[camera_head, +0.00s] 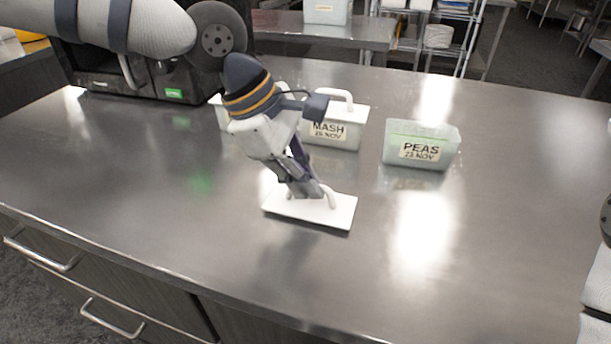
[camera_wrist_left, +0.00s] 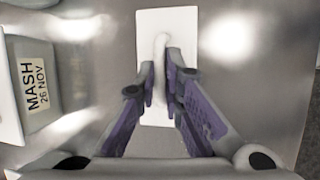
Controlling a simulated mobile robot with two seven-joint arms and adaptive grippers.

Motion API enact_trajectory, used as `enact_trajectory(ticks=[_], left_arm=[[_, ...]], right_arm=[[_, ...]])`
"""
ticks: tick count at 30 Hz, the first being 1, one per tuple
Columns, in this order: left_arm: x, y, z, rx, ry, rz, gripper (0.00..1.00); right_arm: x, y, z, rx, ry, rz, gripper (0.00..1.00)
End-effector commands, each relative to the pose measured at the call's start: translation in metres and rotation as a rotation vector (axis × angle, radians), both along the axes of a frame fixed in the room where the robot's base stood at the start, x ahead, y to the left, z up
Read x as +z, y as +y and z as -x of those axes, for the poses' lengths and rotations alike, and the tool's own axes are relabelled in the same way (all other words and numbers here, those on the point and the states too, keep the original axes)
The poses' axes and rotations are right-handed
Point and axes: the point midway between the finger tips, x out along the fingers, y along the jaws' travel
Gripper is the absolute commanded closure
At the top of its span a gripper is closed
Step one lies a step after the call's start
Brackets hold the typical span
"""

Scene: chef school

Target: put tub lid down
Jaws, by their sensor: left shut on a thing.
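The tub lid (camera_head: 338,212) is a white rectangular plate with a raised handle. It lies flat at the steel counter top or just above it; I cannot tell if it touches. My left gripper (camera_head: 322,195) is shut on the lid's handle, coming down from above. In the left wrist view the lid (camera_wrist_left: 182,22) runs lengthwise between the fingers, and the gripper (camera_wrist_left: 168,82) pinches its handle. My right gripper does not show in either view.
The MASH tub (camera_head: 345,137), with a handled white lid, stands behind my left gripper. The open greenish PEAS tub (camera_head: 440,160) stands to its right. A black appliance (camera_head: 120,85) sits at the back left. The counter (camera_head: 150,190) is clear in front and on the right.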

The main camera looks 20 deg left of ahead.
Motion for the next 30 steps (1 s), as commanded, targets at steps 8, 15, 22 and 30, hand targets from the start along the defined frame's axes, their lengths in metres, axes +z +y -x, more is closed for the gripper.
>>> enact_trajectory(ticks=[8,15,22,30], left_arm=[[-0.003,0.000,0.000,-0.001,0.000,0.000,0.89],[-0.002,0.000,0.000,0.000,0.000,0.000,0.71],[0.010,0.003,0.001,0.002,-0.003,0.001,0.71],[0.075,0.031,0.013,0.003,-0.005,0.004,0.71]], right_arm=[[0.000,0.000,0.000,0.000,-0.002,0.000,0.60],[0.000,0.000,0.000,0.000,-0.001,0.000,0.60],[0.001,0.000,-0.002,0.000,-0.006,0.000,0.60],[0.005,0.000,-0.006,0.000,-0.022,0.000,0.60]])
